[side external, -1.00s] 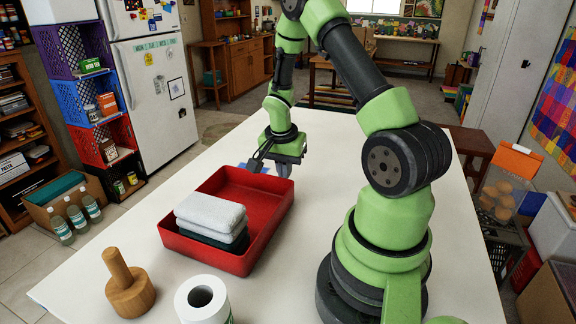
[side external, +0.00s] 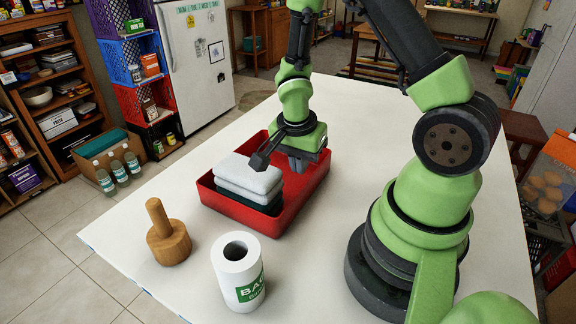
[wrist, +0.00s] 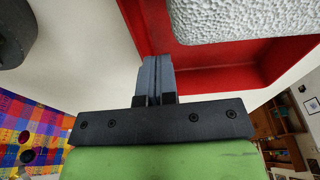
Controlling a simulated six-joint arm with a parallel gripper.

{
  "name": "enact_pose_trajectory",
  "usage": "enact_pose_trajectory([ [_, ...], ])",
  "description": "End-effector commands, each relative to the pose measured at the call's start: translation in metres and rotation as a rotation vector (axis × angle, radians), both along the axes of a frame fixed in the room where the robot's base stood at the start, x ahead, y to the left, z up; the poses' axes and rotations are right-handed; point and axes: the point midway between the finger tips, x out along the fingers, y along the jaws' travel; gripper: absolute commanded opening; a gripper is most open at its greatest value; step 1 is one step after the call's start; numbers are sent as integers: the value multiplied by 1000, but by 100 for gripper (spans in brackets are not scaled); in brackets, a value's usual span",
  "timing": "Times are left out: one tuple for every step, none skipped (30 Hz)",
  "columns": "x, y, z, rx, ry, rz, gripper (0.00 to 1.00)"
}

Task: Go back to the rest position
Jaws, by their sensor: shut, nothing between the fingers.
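My gripper (side external: 298,165) is over the far right part of the red tray (side external: 222,203) in the side external view. Its fingers are shut together and hold nothing. In the wrist view the closed fingers (wrist: 155,78) point toward the red tray (wrist: 205,72), with a white cloth (wrist: 235,18) beyond. Folded cloths (side external: 247,175), white and grey on top and dark green below, lie stacked in the near left part of the tray.
A wooden peg on a round base (side external: 168,240) and a white roll (side external: 238,270) stand on the white table (side external: 120,238) near its front. The table is clear beyond the tray. Crates (side external: 140,103), a fridge and shelves stand on the floor behind.

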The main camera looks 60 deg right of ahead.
Motion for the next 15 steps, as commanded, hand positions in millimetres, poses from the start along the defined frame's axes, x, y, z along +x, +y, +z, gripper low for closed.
enact_pose_trajectory([
  [2, 1, 6, -8, -10, 13, 0],
  [3, 1, 11, -15, -19, 27, 0],
  [6, 1, 20, -26, -33, 48, 0],
  [7, 0, 28, -37, -44, 70, 0],
  [9, 1, 38, -50, -58, 96, 0],
  [11, 1, 53, -66, -78, 136, 0],
  [12, 3, 65, -79, -92, 170, 0],
  [11, 4, 77, -90, -104, 204, 0],
  [10, 7, 93, -101, -122, 251, 0],
  [8, 10, 104, -109, -135, 288, 0],
  [6, 13, 115, -114, -148, 323, 0],
  [2, 18, 128, -117, -164, 373, 0],
  [-1, 22, 138, -119, -179, 413, 0],
  [-5, 26, 148, -118, -193, 451, 0],
  [-10, 32, 159, -117, -214, 508, 0],
])
